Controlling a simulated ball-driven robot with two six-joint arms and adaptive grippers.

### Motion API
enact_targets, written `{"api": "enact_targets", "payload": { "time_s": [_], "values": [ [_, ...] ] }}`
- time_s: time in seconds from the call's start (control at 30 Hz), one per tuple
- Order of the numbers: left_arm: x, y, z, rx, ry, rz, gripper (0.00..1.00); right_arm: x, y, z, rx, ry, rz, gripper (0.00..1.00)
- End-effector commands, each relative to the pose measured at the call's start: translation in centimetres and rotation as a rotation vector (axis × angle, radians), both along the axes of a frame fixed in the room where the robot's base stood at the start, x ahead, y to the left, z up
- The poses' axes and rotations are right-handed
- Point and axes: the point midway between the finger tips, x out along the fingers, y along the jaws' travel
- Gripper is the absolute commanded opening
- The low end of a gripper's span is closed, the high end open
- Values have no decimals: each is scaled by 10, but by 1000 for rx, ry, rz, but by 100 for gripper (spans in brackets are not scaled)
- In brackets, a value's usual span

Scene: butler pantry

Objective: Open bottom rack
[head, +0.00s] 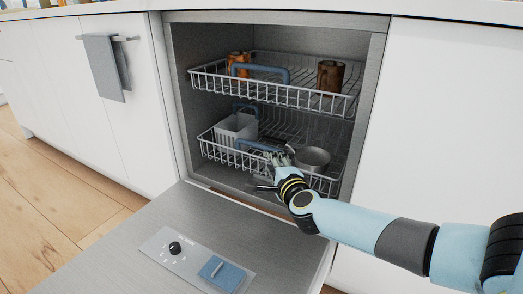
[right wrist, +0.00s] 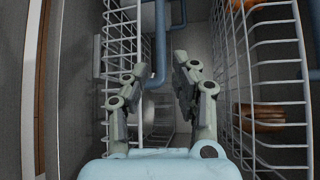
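The bottom rack (head: 222,152) of the open dishwasher is a white wire basket, and its front sits near the cavity opening. Its blue handle (head: 258,146) is at the front top edge. My right gripper (head: 276,160) is at the rack's front, close to the handle. In the right wrist view, my right gripper (right wrist: 152,72) has its fingers apart, and the blue handle (right wrist: 160,45) shows between and beyond the fingertips. I cannot tell whether they touch it. My left gripper is in neither view.
The dishwasher door (head: 170,240) lies folded down in front. The top rack (head: 300,95) holds brown mugs (head: 331,76) above my gripper. The bottom rack holds a grey utensil basket (head: 236,127) and a metal pan (head: 312,158). A towel (head: 105,66) hangs at left.

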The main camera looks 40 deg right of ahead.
Motion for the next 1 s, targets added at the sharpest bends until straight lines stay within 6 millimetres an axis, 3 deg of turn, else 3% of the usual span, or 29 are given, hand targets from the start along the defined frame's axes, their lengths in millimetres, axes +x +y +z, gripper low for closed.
{"api": "enact_targets", "payload": {
  "time_s": [0.17,0.5,0.7,0.97,1.0],
  "values": [
    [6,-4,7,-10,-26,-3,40,23,-13,-6,1,-2,-3,27],
    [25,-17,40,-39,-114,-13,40,78,-42,-16,-1,1,-3,27],
    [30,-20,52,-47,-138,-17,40,91,-49,-16,1,0,-1,27],
    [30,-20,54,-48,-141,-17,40,93,-50,-14,0,-1,-1,27],
    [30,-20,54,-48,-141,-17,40,92,-50,-14,0,-1,-1,23]
  ]
}}
